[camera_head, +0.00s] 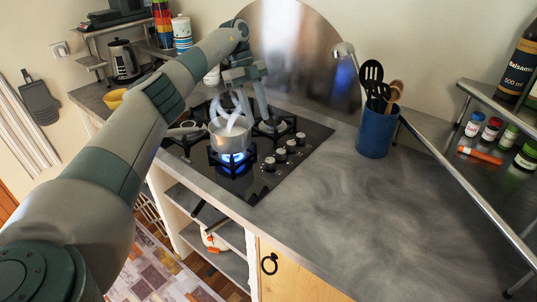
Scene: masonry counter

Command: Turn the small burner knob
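The black stove (262,182) is set into the counter, with several silver knobs along its right side. From back to front I see a rear knob (300,138), others (280,155), and a front knob (269,164). Which one belongs to the small burner I cannot tell. A metal pot (229,136) stands on the front burner over a blue flame (232,157), with white steam rising. My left gripper (252,108) hangs fingers down above the rear of the stove, behind the pot and apart from the knobs. Its fingers look spread, with nothing visible held. My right gripper is out of view.
A blue utensil holder (376,132) stands right of the stove. A metal rack (480,195) with jars and a bottle (522,62) is at the right. A round metal splash plate (300,50) rises behind. The grey counter (350,210) is clear in front.

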